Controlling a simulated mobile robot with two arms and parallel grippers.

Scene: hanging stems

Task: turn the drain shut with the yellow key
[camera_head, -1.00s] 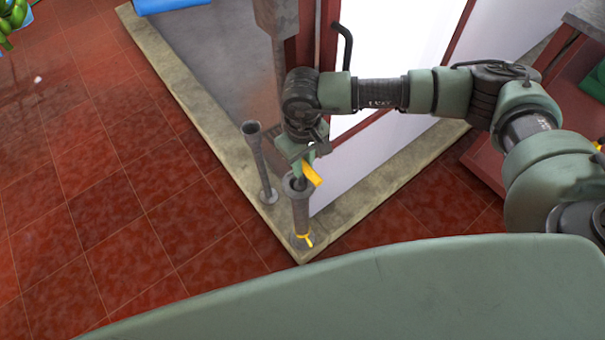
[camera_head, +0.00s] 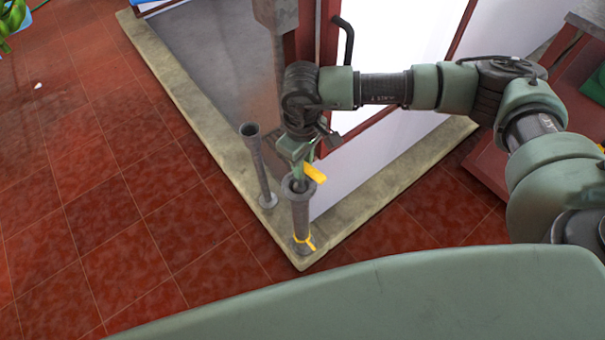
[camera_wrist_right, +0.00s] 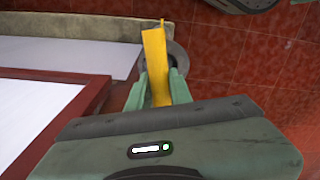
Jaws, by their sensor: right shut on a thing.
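The yellow key's handle (camera_head: 314,173) shows at my right gripper (camera_head: 300,160), just above a grey upright pipe (camera_head: 301,213) with a flanged open top. In the right wrist view the yellow handle (camera_wrist_right: 156,62) stands between the two green fingers (camera_wrist_right: 160,90), which are shut on it. The round pipe rim (camera_wrist_right: 180,62) lies behind the handle. The key's lower end is hidden, so I cannot tell how deep it sits in the pipe. A yellow band (camera_head: 304,242) is around the pipe's foot. My left gripper is not in view.
A second, thinner grey pipe (camera_head: 258,165) with a flared top stands to the left. Both pipes rise from a concrete curb (camera_head: 225,190) around a grey basin. A red frame with white panels (camera_head: 385,135) stands behind. Red tiled floor (camera_head: 110,200) is free at left.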

